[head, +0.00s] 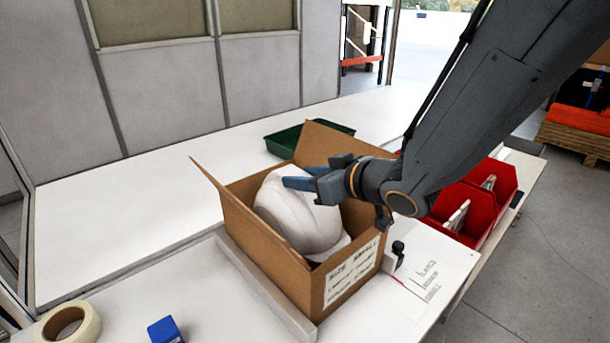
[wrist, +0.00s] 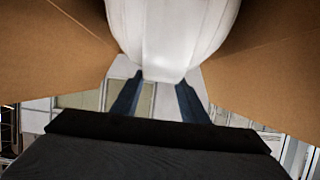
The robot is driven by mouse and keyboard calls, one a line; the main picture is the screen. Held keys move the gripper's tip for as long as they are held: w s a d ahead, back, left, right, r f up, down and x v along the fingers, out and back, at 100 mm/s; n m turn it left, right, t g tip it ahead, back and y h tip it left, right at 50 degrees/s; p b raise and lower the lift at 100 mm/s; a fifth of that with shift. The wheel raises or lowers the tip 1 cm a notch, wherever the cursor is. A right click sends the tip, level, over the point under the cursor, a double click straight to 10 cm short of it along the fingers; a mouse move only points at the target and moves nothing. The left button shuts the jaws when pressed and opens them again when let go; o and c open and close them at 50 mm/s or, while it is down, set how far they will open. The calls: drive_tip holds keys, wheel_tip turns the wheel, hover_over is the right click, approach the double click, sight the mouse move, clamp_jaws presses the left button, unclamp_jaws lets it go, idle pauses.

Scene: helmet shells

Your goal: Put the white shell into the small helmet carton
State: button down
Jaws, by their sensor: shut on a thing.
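The white shell (head: 296,214) sits inside the small helmet carton (head: 297,278), tilted, with its upper part at the level of the open flaps. The carton is brown cardboard, with a label reading "SIZE SMALL" on its front. My gripper (head: 292,178) reaches in from the right and is shut on the shell's upper edge. In the wrist view, the blue fingers (wrist: 160,97) are on either side of the white shell (wrist: 172,35), with brown carton walls (wrist: 50,50) left and right. The shell's underside is hidden, so I cannot tell whether it touches the carton floor.
A dark green tray (head: 284,141) stands behind the carton. Red bins (head: 463,209) holding items are to the right. A tape roll (head: 68,324) and a blue block (head: 164,330) lie at the front left. The white table (head: 120,225) is clear on the left.

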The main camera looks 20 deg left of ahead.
sight(325, 215)
drive_tip(key=shift+f+b, duration=3.25)
drive_tip(key=shift+f, duration=1.25)
drive_tip(key=c, duration=1)
unclamp_jaws()
drive_tip(key=shift+d, duration=0.1)
drive_tip(key=v, duration=0.5)
drive_tip(key=shift+s+d+r, duration=0.2)
drive_tip(key=p+v, duration=0.2)
drive_tip(key=p, duration=0.1)
